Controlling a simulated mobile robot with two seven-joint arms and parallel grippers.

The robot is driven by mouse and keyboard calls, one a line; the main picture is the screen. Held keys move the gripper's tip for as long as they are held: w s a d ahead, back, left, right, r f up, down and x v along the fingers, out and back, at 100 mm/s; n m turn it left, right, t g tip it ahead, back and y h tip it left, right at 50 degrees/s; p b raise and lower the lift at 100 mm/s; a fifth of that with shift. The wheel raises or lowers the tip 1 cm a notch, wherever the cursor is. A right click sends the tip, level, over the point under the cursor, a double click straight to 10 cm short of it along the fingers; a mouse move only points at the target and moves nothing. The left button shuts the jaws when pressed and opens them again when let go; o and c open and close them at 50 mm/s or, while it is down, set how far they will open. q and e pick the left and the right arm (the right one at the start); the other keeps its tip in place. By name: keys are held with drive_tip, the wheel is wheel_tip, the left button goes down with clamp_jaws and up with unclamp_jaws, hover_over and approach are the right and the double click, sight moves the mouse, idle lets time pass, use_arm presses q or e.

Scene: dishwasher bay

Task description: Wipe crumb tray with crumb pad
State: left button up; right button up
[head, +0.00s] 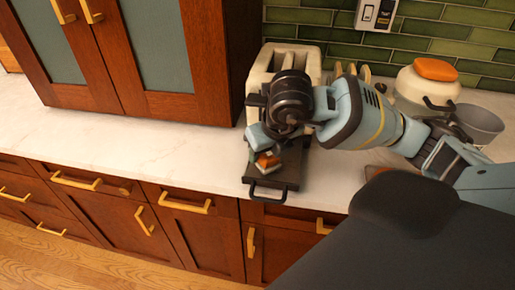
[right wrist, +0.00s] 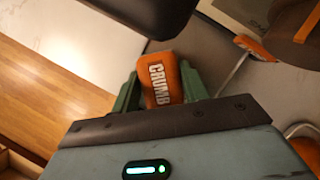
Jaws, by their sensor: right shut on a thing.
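The crumb tray (head: 291,170) is a dark flat tray with a black loop handle at its front. It sticks out from the front of a cream toaster (head: 258,62) on the counter. My right gripper (head: 266,157) is over the tray and shut on the orange crumb pad (head: 268,162). I cannot tell whether the pad touches the tray. My right arm hides part of the toaster. My left gripper is not in view.
A cream jar with an orange lid (head: 434,69) and a grey bowl (head: 479,121) stand at the back right. A wooden cabinet (head: 210,60) hangs down close left of the toaster. The pale counter (head: 130,140) is clear on the left.

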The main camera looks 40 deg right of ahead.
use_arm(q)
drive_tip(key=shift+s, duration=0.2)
use_arm(e)
drive_tip(key=shift+s+d, duration=0.15)
drive_tip(key=shift+s, duration=0.05)
drive_tip(key=shift+s+d+f, duration=0.1)
drive_tip(key=shift+s+d, duration=0.1)
drive_tip(key=shift+d, duration=0.05)
drive_tip(key=shift+s+d+f, duration=0.1)
drive_tip(key=shift+s+d, duration=0.55)
drive_tip(key=shift+s, duration=0.15)
drive_tip(key=shift+s+d+b, duration=0.2)
drive_tip(key=shift+s+b, duration=0.05)
drive_tip(key=shift+b, duration=0.1)
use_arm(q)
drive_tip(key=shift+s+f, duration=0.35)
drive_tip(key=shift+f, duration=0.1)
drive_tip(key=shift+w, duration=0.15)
use_arm(e)
drive_tip(key=shift+s, duration=0.1)
